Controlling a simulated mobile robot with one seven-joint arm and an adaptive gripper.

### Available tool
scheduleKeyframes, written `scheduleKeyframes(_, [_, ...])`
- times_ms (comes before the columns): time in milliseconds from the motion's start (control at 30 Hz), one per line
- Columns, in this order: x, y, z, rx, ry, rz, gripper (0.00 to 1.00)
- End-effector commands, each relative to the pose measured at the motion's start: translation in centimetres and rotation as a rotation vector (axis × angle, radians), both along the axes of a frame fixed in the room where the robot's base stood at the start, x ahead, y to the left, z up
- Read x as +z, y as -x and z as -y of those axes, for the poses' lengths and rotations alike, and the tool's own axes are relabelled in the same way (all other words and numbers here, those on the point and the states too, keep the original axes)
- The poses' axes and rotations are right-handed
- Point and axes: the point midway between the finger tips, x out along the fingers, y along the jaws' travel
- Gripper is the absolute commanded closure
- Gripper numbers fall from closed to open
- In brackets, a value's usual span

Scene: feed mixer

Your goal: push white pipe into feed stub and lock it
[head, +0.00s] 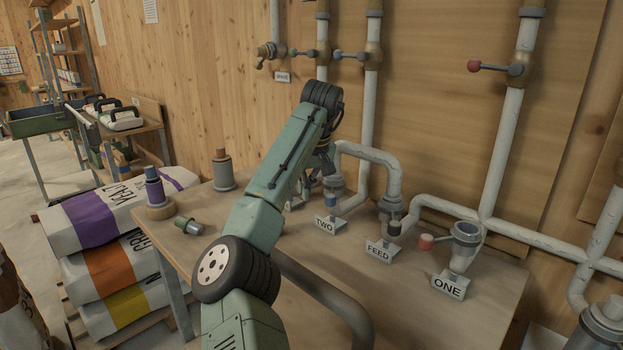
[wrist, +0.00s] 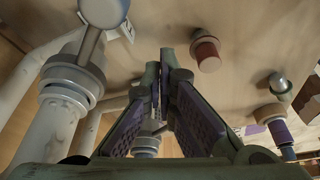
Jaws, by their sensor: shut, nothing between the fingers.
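In the head view the white pipe (head: 383,157) is a bent pipe standing over the table. One leg comes down at the stub behind the TWO sign (head: 326,222), the other at the feed stub (head: 391,214) behind the FEED sign (head: 379,250). I cannot tell how deep its end sits in the feed stub. My gripper (wrist: 165,62) is shut and empty in the wrist view, its fingertips close together. In the head view my arm mostly hides it, near the TWO stub. A pale pipe with a grey collar (wrist: 68,88) stands left of the fingers in the wrist view; which one is unclear.
The ONE stub (head: 466,240) has an open top and a red-knobbed lever (head: 427,242). Wall pipes with valves stand behind. A grey-brown cylinder (head: 222,170), a blue-topped piece (head: 155,190) and a small green piece (head: 189,226) are at the table's left. The right front is clear.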

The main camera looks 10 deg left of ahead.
Motion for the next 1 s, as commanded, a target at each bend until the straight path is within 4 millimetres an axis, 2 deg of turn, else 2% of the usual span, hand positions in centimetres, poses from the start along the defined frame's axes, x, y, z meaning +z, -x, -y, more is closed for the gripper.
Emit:
scheduleKeyframes(300, [6.2, 0.8, 1.8, 0.0, -0.003, 0.003, 1.0])
scheduleKeyframes(467, [8.5, 1.1, 2.5, 0.0, -0.001, 0.001, 1.0])
scheduleKeyframes(633, [9.4, 1.2, 2.7, 0.001, -0.001, 0.0, 1.0])
scheduleKeyframes(1000, [9.5, 1.3, 2.8, 0.0, 0.0, 0.0, 1.0])
